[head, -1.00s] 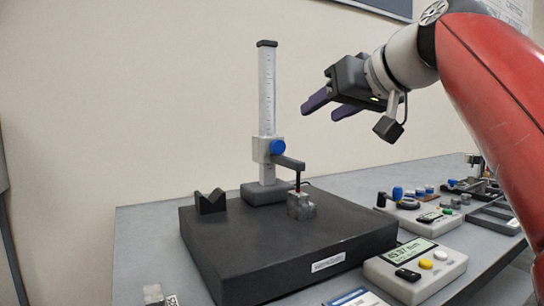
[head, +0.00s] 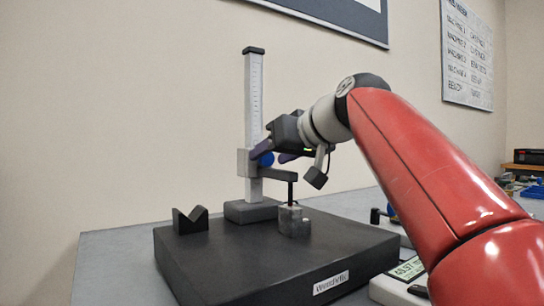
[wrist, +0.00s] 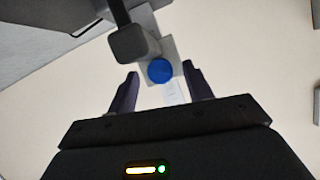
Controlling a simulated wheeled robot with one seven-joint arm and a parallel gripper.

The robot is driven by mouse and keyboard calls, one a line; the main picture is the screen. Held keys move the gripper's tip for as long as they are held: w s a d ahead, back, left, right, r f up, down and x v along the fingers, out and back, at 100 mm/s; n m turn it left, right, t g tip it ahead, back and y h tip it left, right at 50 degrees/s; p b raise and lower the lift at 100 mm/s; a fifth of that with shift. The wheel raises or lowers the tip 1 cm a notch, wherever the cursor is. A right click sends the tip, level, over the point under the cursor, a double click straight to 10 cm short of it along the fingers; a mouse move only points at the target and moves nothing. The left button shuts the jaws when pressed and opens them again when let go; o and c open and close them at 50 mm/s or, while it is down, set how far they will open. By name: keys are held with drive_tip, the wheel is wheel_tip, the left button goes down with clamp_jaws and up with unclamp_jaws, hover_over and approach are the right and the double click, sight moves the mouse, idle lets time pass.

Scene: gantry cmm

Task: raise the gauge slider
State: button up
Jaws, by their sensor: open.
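The height gauge has an upright scale column (head: 254,110) standing on a dark foot. Its slider (head: 244,163) is a grey block low on the column, with a blue knob (head: 266,159) on its face and an arm reaching right to a probe over a metal part (head: 292,220). My gripper (head: 267,153) is at the slider's height, its purple fingers by the blue knob. In the wrist view the knob (wrist: 160,71) lies between the two open fingertips (wrist: 160,76), with a gap on both sides. The fingers partly hide the slider in the head view.
The gauge stands on a black surface plate (head: 240,262) on a grey table. A dark V-block (head: 190,219) sits at the plate's left. A readout box (head: 402,280) stands at the right, partly behind my arm. The slider's arm (wrist: 130,40) passes close to my gripper.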

drive_tip(key=shift+w+a+f, duration=0.15)
drive_tip(key=shift+w+a, duration=0.1)
